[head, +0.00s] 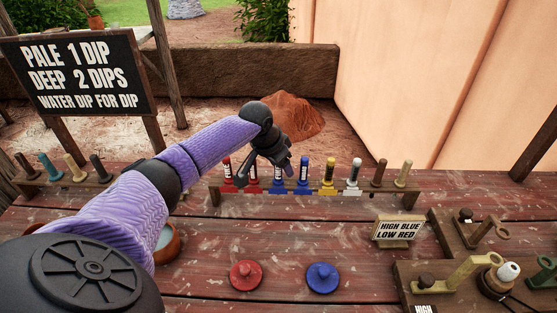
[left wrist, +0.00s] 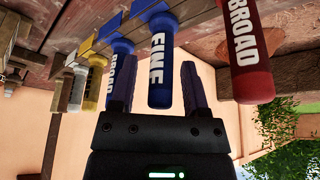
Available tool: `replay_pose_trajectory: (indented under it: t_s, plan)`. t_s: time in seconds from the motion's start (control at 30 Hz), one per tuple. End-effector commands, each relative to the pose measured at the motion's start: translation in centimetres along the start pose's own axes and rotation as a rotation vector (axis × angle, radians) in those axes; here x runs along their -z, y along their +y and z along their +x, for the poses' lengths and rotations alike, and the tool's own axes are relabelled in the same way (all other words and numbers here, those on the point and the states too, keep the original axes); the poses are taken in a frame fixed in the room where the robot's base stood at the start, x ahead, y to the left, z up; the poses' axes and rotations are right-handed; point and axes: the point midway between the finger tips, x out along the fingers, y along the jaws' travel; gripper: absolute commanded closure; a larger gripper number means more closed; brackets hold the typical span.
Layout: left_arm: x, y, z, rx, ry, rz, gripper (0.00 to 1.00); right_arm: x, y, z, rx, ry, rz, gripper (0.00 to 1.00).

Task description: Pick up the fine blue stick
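The fine blue stick (head: 278,181) stands in the wooden rack (head: 330,196), partly hidden by my left gripper (head: 277,158) in the head view. In the left wrist view the stick (left wrist: 160,60), lettered FINE, lies between the two dark fingers of my left gripper (left wrist: 157,82). The fingers are apart, with gaps on both sides of the stick. The broad blue stick (left wrist: 122,72) is close beside one finger, and the broad red stick (left wrist: 244,55) is beyond the other. My right gripper is not in view.
The rack also holds red sticks (head: 227,172), a yellow stick (head: 328,174), a white stick (head: 353,174) and brownish ones. A red disc (head: 246,275) and a blue disc (head: 322,277) lie in front. A sign (head: 399,230) reads HIGH BLUE LOW RED.

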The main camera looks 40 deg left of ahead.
Motion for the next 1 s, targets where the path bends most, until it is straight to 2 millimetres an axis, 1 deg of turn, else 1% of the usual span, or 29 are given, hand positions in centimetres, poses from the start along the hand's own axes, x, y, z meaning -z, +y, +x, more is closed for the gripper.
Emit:
replay_pose_trajectory:
  t_s: [0.03,0.07,0.1,0.17,0.2,0.27,0.57,0.63,0.67,0.8,0.9,1.0]
  plan:
    - [0.0,0.0,0.0,0.000,0.000,0.000,0.53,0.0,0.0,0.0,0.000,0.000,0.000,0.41]
    - [0.0,0.0,0.0,0.000,0.000,0.000,0.59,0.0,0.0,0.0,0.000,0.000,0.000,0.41]
    - [0.0,0.0,0.0,0.000,0.000,0.000,0.68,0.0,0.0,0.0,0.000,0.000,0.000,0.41]
    - [0.0,0.0,0.0,0.000,0.000,0.000,0.80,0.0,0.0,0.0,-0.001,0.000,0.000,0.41]
    - [0.0,0.0,0.0,0.000,0.000,0.000,0.89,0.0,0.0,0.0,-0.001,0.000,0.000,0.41]
    - [0.0,0.0,0.0,0.000,0.000,0.000,1.00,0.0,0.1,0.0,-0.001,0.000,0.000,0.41]
    - [0.0,0.0,-0.1,0.000,0.000,0.000,1.00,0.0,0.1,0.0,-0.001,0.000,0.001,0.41]
    - [0.3,0.0,-0.7,0.000,0.002,0.000,1.00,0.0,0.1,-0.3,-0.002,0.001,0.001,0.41]
    - [0.5,0.0,-1.2,0.000,0.003,0.000,1.00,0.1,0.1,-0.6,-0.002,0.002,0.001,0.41]
    - [2.1,0.0,-4.9,0.000,0.006,0.001,1.00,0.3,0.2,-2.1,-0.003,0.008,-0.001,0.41]
    - [3.1,0.0,-7.2,0.000,0.006,0.000,1.00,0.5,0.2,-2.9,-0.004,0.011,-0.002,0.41]
    - [3.6,0.0,-8.7,-0.001,0.002,-0.001,1.00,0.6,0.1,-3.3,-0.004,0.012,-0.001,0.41]
